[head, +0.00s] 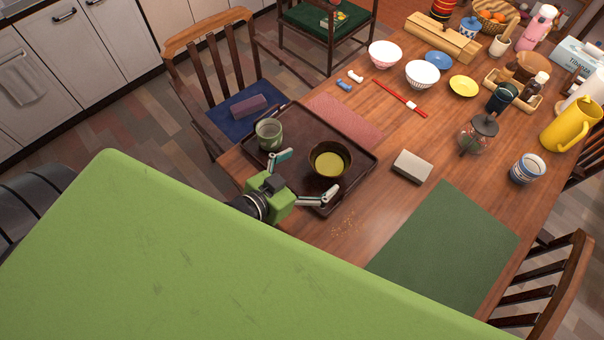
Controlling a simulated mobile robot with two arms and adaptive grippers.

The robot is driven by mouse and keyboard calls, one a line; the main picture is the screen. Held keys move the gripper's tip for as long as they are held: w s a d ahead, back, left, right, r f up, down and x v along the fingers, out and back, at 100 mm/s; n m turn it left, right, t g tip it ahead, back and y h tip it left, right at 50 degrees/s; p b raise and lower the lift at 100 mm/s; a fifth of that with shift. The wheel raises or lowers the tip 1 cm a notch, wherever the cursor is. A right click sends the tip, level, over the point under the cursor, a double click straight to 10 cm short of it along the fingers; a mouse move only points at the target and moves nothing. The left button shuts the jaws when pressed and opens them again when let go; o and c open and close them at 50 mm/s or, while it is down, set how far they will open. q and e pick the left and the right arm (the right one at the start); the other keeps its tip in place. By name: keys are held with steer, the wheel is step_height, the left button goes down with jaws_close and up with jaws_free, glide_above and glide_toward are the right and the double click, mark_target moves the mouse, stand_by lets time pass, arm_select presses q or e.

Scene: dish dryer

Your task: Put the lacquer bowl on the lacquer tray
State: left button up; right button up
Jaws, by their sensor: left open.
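The lacquer bowl (317,173), dark outside with a yellow-green inside, is upright on the dark lacquer tray (309,119), toward the tray's right side. The tray lies at the left end of the wooden table. My left gripper (307,174) is open, its two fingers spread at the near left side of the bowl. One fingertip is left of the bowl and the other is just below it. I cannot tell whether either touches the bowl. My right gripper is not in view.
A green-grey cup (268,134) stands on the tray's left part, close to the gripper. A small grey box (412,166) and a green mat (446,248) lie to the right. Crumbs lie near the tray.

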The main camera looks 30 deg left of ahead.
arm_select(q)
steer(key=shift+v, duration=1.6)
